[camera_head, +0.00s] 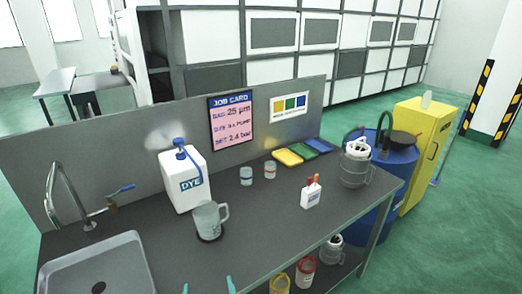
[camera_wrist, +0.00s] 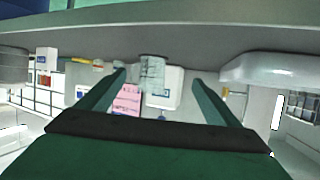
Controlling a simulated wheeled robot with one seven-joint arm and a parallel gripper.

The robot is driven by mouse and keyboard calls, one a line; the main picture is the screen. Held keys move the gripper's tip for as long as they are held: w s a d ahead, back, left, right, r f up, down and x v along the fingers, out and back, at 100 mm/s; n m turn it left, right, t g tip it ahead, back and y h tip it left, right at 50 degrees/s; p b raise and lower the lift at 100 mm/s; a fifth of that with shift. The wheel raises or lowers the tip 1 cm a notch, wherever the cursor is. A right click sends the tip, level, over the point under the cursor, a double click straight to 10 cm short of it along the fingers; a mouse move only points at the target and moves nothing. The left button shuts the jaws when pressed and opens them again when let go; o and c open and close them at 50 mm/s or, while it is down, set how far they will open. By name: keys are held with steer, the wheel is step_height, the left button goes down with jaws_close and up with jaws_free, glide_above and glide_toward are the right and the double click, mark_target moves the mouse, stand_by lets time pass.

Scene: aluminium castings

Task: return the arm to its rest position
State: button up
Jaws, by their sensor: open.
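My gripper (camera_head: 208,286) shows only as two teal fingertips at the bottom edge of the head view, in front of the grey bench. It is open, with a wide gap and nothing between the fingers. In the wrist view, which looks upside down, the two green fingers of my gripper (camera_wrist: 158,80) stand apart. The clear jug (camera_wrist: 152,68) shows beyond the gap there, apart from the fingers. The rest of my arm is hidden in the head view.
The bench (camera_head: 255,225) carries a sink (camera_head: 140,270) with a tap at left, a white DYE container (camera_head: 185,190), the jug (camera_head: 208,220), two small cups, coloured trays (camera_head: 288,158), a small white bottle holder (camera_head: 311,197) and a metal pot (camera_head: 355,170). A blue drum (camera_head: 395,175) stands at right.

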steer(key=s+d+f+m+h, duration=0.1)
steer(key=s+d+f, duration=0.45)
steer(key=s, duration=0.25)
steer(key=s+d+t+h, duration=0.1)
steer(key=s+d, duration=0.3)
steer(key=s, duration=0.8)
steer(key=s+d+m+t+h, duration=0.1)
steer(key=s+d, duration=0.4)
steer(key=s, duration=0.7)
steer(key=shift+s+f+m+h, duration=0.2)
steer(key=shift+f+m+h, duration=0.1)
steer(key=shift+f, duration=0.15)
